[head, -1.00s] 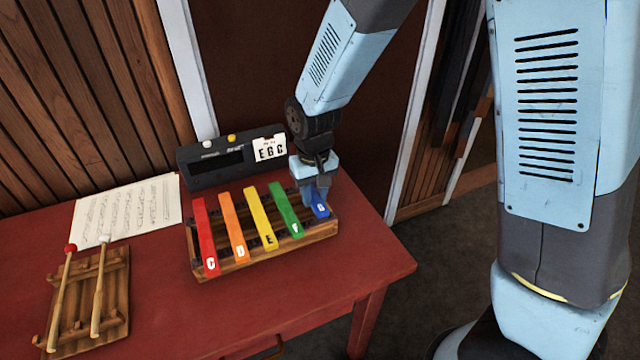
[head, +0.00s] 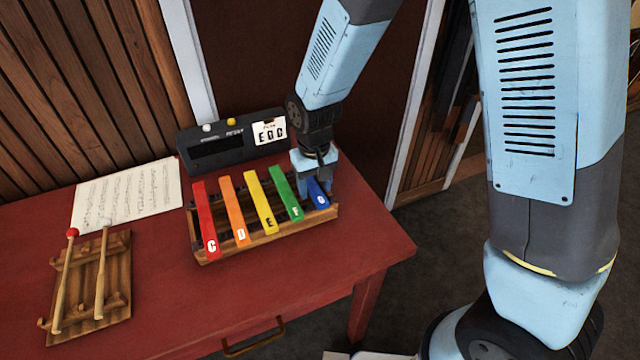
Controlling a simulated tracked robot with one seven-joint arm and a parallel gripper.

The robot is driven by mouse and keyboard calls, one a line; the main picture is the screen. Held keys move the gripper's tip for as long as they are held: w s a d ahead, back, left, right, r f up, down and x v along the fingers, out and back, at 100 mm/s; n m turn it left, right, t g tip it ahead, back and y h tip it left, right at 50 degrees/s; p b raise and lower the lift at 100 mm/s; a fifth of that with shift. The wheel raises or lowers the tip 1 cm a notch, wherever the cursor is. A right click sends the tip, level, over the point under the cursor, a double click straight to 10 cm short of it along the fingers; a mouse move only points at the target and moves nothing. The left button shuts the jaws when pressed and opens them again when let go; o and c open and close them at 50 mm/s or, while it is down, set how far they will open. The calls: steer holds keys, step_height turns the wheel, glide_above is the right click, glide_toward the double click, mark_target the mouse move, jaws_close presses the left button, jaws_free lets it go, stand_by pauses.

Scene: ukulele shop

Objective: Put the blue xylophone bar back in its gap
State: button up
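The blue bar (head: 320,200) lies at the right end of the xylophone's wooden frame (head: 265,243), beside the green bar, its lettered front end in line with the row. Its far part is hidden under my gripper. My gripper (head: 318,187) points down over the blue bar, with its fingers close about it. I cannot tell whether the fingers press on the bar or stand apart from it. The red bar (head: 206,215), orange bar (head: 234,205), yellow bar (head: 260,200) and green bar (head: 285,190) lie side by side to the left.
A dark box with a letter card (head: 215,150) stands behind the xylophone. A sheet of music (head: 125,195) and a wooden rack with two mallets (head: 90,285) lie to the left. The red table (head: 300,290) is clear in front; its right edge is near the xylophone.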

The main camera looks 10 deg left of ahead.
steer(key=shift+o, duration=0.3)
steer(key=shift+r, duration=0.1)
step_height(320, 180, up, 13)
steer(key=w+d+r+m+t, duration=0.1)
steer(key=d+r+m, duration=0.1)
steer(key=d+r, duration=0.6)
steer(key=s+d+r+m+t, duration=0.1)
steer(key=s+d+r, duration=0.2)
steer(key=d, duration=0.5)
steer(key=s+d+r+m+t, duration=0.2)
steer(key=s+d, duration=0.3)
steer(key=d, duration=0.3)
steer(key=s+d+r+m+t, duration=0.1)
steer(key=s+d+r, duration=0.2)
steer(key=d, duration=0.4)
steer(key=shift+s+d+r+t, duration=0.3)
steer(key=shift+s+d+r, duration=0.1)
steer(key=shift+s, duration=0.1)
steer(key=shift+a, duration=0.1)
